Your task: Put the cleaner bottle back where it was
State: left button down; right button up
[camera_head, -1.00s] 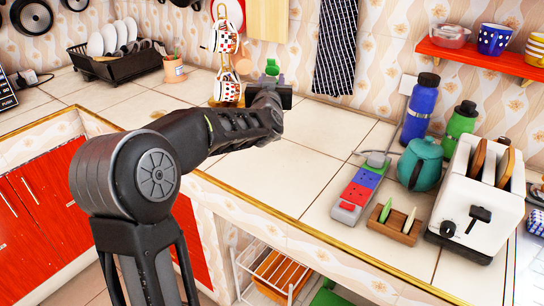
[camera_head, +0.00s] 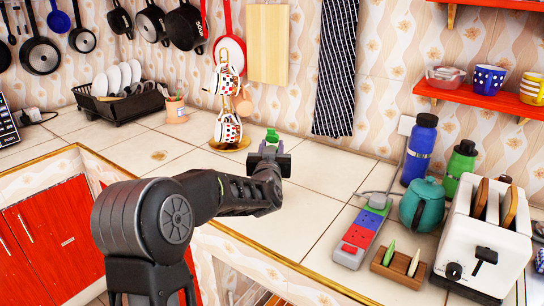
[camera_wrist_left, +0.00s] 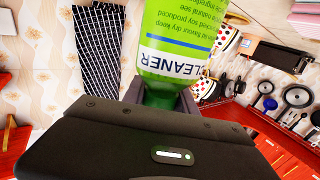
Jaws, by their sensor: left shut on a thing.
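The cleaner bottle is mostly hidden behind my left gripper in the head view; only its green top (camera_head: 271,135) shows. In the left wrist view the green bottle (camera_wrist_left: 180,25) fills the upper middle, its white label reading "CLEANER" upside down in the picture. My left gripper (camera_head: 269,154) is shut on the bottle, over the tiled counter (camera_head: 325,185). The bottle's base is hidden in the head view, so I cannot tell if it touches the counter. My right gripper is out of view.
A mug stand (camera_head: 229,142) is left of the gripper. A power strip (camera_head: 362,235), teal teapot (camera_head: 421,203), blue bottle (camera_head: 420,150), another green bottle (camera_head: 460,165) and toaster (camera_head: 485,240) stand right. A dish rack (camera_head: 120,105) is at back left. Counter between gripper and power strip is clear.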

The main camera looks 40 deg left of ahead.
pick_arm(q)
jog(key=shift+f, duration=1.3)
jog(key=shift+f, duration=0.15)
jog(key=c, duration=1)
grip_release()
jog(key=shift+r, duration=0.2)
jog(key=b+v, duration=0.1)
jog(key=v, duration=1.1)
